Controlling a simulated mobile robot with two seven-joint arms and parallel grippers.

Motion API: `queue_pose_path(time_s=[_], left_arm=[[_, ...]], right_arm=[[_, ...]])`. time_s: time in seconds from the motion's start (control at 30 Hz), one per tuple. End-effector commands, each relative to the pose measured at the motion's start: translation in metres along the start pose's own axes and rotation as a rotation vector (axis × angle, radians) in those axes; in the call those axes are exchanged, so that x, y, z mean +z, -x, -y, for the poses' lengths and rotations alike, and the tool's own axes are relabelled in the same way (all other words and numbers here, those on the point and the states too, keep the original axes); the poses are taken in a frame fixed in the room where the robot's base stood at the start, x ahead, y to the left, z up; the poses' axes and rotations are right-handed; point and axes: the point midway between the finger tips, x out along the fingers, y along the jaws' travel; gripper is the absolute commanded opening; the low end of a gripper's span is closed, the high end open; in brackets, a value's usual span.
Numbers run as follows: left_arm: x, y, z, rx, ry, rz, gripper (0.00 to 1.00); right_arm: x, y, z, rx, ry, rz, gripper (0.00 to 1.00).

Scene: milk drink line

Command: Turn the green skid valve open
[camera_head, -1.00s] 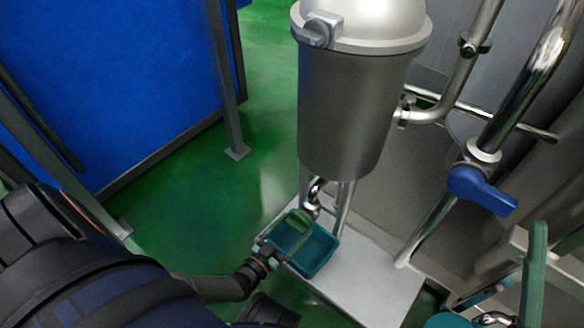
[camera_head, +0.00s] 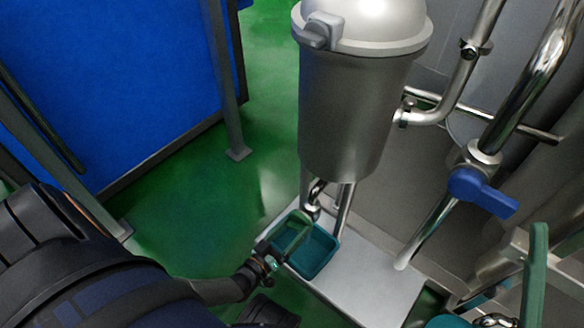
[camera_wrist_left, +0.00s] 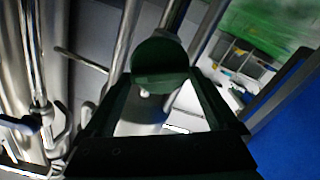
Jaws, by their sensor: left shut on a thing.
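The green valve handle (camera_head: 290,240) is below the steel filter vessel, over a teal tray. It lies slanted from lower left to upper right. My left gripper (camera_head: 268,260) is at its lower-left end and shut on it. In the left wrist view a dark green rounded piece (camera_wrist_left: 160,62) of it sits between my fingers (camera_wrist_left: 160,105). The valve body is mostly hidden by the handle and gripper. My right gripper is not in view.
The teal tray (camera_head: 317,256) sits on the steel skid base (camera_head: 375,275) close to the gripper. The vessel (camera_head: 350,110) stands above. A blue-handled valve (camera_head: 480,190) and pipes are at right, with another green upright handle (camera_head: 535,275). Green floor (camera_head: 190,195) is clear at left.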

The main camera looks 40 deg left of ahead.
Motion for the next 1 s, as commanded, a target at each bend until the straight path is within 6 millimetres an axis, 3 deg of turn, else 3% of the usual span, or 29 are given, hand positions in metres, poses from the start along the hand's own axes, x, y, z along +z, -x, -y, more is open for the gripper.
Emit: queue_pose_path(time_s=[1.0], left_arm=[[0.0010, -0.0024, 0.0039, 0.000, 0.922, -0.003, 0.37]], right_arm=[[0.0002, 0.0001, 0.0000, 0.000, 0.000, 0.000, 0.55]])
